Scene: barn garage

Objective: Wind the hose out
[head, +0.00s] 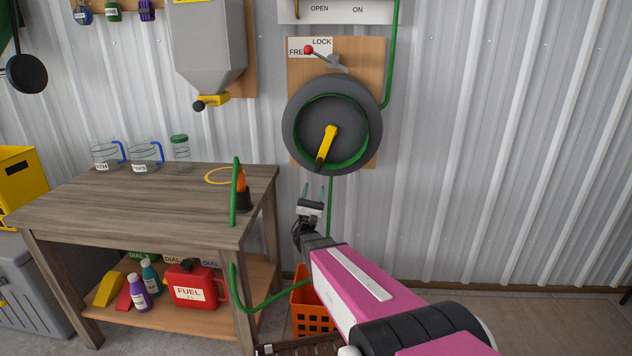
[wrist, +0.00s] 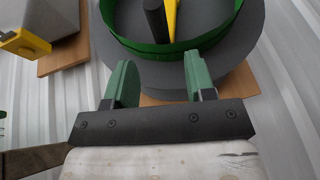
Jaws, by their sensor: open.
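The hose reel (head: 289,123) is a grey drum with green hose inside, on a wooden board on the wall. Its yellow crank (head: 329,139) has a dark handle (head: 320,163) hanging at the lower left. In the wrist view the reel (wrist: 215,75) and dark handle (wrist: 155,20) are beyond my fingers. A red-knobbed lever (head: 309,50) stands by the FREE and LOCK label, its knob near FREE. Green hose (head: 235,190) hangs over the table's right edge and loops below. My gripper (head: 314,190) is open and empty, below the reel and apart from the handle.
A wooden workbench (head: 130,205) stands at the left, with jars and a dark-based orange object on top. A red fuel can (head: 194,284) sits on its shelf. An orange crate (head: 311,313) is on the floor below my arm.

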